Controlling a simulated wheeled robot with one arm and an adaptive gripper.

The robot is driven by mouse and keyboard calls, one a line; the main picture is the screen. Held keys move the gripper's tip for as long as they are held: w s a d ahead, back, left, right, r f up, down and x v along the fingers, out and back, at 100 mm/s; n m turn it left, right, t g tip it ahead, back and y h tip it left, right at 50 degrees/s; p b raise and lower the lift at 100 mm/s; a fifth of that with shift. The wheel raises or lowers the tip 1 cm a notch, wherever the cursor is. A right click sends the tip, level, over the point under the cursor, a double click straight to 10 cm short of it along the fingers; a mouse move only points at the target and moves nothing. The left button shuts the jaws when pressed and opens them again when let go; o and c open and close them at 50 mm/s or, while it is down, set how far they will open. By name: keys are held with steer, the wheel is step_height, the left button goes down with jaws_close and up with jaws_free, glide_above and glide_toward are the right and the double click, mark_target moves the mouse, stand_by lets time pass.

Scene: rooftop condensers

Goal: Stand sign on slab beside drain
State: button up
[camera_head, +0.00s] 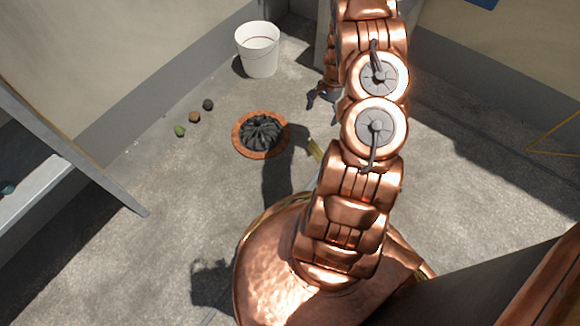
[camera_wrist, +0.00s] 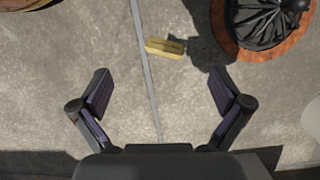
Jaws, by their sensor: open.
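The drain is a round dark grate with an orange-brown rim (camera_head: 239,146) set on the grey concrete slab (camera_head: 215,185). It also shows at the top right of the wrist view (camera_wrist: 228,40). A small yellow piece, apparently the sign, is on the slab just beside the drain (camera_wrist: 165,48). In the head view only a yellow sliver of the sign (camera_head: 315,150) shows past my arm. I cannot tell for sure whether it stands or lies. My gripper (camera_wrist: 160,90) is open and empty, with the sign ahead of its fingertips. In the head view my gripper (camera_head: 320,97) is above the slab.
A white bucket (camera_head: 258,55) stands by the back wall. Small green (camera_head: 179,130), brown (camera_head: 194,117) and dark (camera_head: 208,104) lumps lie left of the drain. A grey metal ledge (camera_head: 38,185) is at the left. The slab between ledge and drain is mostly clear.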

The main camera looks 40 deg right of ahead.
steer(key=s+a+r+n+g+h, duration=0.15)
steer(key=a+r+n, duration=0.25)
steer(key=a+r, duration=0.6)
steer(key=s+a+r+n+h, duration=0.1)
steer(key=s+a+r+n, duration=0.2)
steer(key=a+r, duration=0.75)
steer(key=s+a+r+n, duration=0.4)
steer(key=s+a+r, duration=0.1)
steer(key=s, duration=0.5)
steer(key=s+a+r+n+h, duration=0.1)
steer(key=s+a+r+n, duration=0.4)
steer(key=s, duration=0.4)
steer(key=shift+s+a+r+g, duration=0.4)
steer(key=shift+a+r, duration=0.35)
steer(key=shift+a, duration=0.45)
